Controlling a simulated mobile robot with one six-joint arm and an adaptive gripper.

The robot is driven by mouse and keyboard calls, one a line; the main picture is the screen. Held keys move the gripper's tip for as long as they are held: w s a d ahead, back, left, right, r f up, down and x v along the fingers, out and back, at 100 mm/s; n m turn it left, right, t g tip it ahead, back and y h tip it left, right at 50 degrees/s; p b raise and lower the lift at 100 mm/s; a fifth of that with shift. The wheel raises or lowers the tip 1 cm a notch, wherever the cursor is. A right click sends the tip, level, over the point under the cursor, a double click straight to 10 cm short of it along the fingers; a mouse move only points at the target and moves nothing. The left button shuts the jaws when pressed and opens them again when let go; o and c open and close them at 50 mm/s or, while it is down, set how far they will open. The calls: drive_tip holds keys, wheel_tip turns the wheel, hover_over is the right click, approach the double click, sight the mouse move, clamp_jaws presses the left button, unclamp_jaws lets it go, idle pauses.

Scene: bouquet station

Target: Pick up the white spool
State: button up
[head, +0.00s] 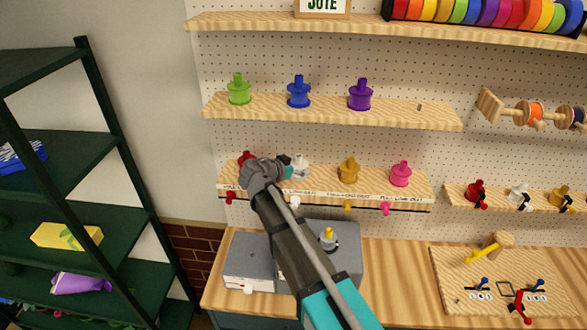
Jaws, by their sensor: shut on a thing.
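The white spool (301,167) stands upright on the lower wooden shelf of the pegboard, between a red spool (245,158) and a gold spool (348,170). My gripper (289,165) reaches it from the left and is shut on it. The fingertips are small here and partly hidden by my grey wrist, so the exact grip is hard to see. I cannot tell whether the spool's base still touches the shelf.
A pink spool (400,174) stands further right on the same shelf. Green (239,90), blue (299,92) and purple (360,95) spools stand on the shelf above. A grey box (340,262) sits on the counter below. A dark green rack (70,150) stands left.

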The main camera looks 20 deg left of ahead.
sight(298, 156)
drive_tip(key=shift+r, duration=0.1)
wheel_tip(298, 156, up, 10)
drive_tip(key=p, duration=1)
idle(0.9)
drive_tip(key=shift+s, duration=0.1)
